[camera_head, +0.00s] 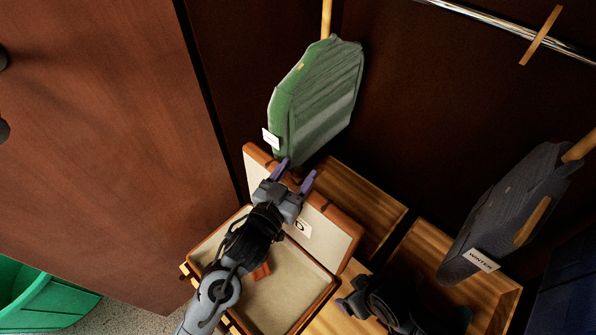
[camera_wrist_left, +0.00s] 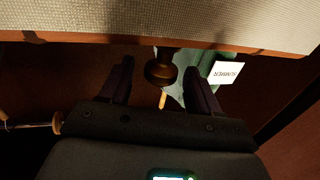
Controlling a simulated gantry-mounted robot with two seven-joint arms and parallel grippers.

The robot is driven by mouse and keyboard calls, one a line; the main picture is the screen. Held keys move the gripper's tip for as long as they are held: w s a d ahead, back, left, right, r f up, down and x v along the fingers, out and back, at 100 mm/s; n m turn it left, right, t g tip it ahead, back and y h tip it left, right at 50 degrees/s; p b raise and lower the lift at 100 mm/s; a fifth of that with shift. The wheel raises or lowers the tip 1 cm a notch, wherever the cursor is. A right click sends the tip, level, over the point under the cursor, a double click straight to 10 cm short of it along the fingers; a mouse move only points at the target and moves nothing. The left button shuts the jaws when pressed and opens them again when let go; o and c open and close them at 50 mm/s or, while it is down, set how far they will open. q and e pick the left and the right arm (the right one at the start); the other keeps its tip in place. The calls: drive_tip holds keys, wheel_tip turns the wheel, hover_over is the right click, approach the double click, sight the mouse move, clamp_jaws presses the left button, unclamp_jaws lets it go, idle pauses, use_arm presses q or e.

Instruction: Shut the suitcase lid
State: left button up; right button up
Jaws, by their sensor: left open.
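The suitcase has a tan lid (camera_head: 325,240) with brown edges standing open, roughly upright, behind its shallow beige base (camera_head: 282,300). A small reddish-brown item (camera_head: 261,271) lies in the base. My left gripper (camera_head: 295,176) is open and empty at the lid's upper edge, its fingers reaching past that edge in the head view. In the left wrist view, the lid (camera_wrist_left: 160,22) spans the top, and a dark round knob (camera_wrist_left: 160,72) shows between the spread fingers. I cannot tell whether they touch the lid. My right gripper (camera_head: 346,305) is dark and low, right of the suitcase; its jaws are unclear.
A green garment (camera_head: 320,100) hangs just behind the lid, its SUMMER tag (camera_wrist_left: 227,72) in the wrist view. A dark garment (camera_head: 500,215) tagged WINTER hangs at right. A brown door panel (camera_head: 100,140) stands left; a green bin (camera_head: 45,295) is lower left.

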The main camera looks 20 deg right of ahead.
use_arm(q)
drive_tip(key=shift+w+d, duration=0.3)
drive_tip(key=shift+d, duration=0.15)
drive_tip(key=shift+a, duration=0.1)
clamp_jaws()
